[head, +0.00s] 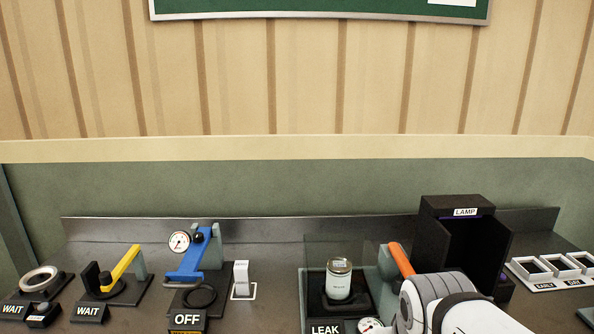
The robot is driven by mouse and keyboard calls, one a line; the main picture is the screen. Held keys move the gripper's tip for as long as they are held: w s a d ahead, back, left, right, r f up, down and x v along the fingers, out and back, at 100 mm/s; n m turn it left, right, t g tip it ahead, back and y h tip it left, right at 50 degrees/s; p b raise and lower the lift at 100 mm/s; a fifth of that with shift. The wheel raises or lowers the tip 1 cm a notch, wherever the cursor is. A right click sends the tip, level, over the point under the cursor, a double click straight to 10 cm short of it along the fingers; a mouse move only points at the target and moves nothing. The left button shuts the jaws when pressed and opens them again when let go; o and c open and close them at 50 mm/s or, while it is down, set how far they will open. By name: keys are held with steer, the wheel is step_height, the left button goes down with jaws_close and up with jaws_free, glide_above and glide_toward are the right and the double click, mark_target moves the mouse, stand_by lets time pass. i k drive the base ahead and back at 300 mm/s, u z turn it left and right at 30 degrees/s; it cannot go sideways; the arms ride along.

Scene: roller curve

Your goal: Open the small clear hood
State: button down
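The small clear hood (320,249) shows only as a faint see-through panel at the station labelled LEAK. It is around or behind a lidded jar (339,283) standing on a black base (366,297). I cannot tell from its faint edges whether it is raised or down. An orange handle (401,260) on a grey-green mount rises just right of the jar. My white arm (440,297) covers the lower right of this station, close to the orange handle. My gripper's fingers are not visible, so any contact with the hood or handle is hidden.
A black LAMP box (440,235) stands right of the LEAK station, behind my arm. White-framed trays (538,270) are farther right. Left are a white block (241,275), a blue lever clamp (188,272) with a gauge, and a yellow-handled fixture (124,265). A low metal back edge runs behind.

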mark_target(368, 306)
steer(key=z, duration=1.1)
steer(key=k, duration=1.2)
steer(key=u, duration=1.05)
steer(key=i, duration=1)
steer(key=u, duration=0.05)
